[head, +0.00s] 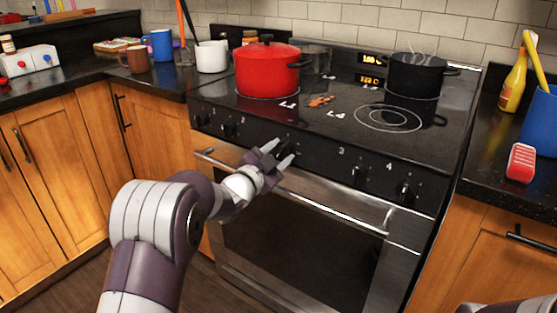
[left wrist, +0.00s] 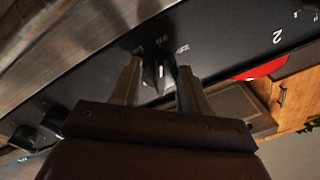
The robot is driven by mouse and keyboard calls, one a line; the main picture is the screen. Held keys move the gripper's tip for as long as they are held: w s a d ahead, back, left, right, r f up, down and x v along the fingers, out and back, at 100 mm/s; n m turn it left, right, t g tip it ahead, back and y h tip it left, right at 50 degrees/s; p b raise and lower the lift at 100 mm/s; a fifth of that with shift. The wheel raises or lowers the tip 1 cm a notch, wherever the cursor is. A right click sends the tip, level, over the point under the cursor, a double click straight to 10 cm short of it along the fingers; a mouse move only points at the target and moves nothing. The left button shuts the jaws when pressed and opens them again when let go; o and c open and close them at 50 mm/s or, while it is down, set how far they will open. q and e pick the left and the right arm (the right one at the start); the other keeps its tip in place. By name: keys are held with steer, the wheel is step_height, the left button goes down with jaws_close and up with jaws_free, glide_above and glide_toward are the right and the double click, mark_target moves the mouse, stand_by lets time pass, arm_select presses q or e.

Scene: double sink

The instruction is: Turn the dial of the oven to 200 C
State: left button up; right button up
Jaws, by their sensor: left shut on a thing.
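The oven (head: 290,245) stands in the middle of the head view, with a black control panel above its steel handle. The oven dial (head: 286,143) is the black knob at the panel's centre. My left gripper (head: 278,152) is at this dial. In the left wrist view the dial (left wrist: 157,75) sits between the two fingers, and the gripper (left wrist: 158,66) is shut on it. A white mark on the dial points toward a label at the top of its ring. The labels are too small and blurred to read. My right gripper is out of view.
Burner knobs (head: 358,177) lie on both sides along the panel. A steel oven handle (head: 330,208) runs just below. A red pot (head: 266,72) and a black pot (head: 414,76) stand on the stovetop.

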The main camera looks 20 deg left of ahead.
arm_select(q)
steer(key=shift+m, duration=0.4)
steer(key=o, duration=1.1)
steer(key=shift+c, duration=0.2)
steer(key=p+v, duration=0.2)
steer(key=v, duration=1)
steer(key=shift+s+a, duration=0.2)
steer(key=shift+s, duration=0.15)
steer(key=shift+f, duration=0.1)
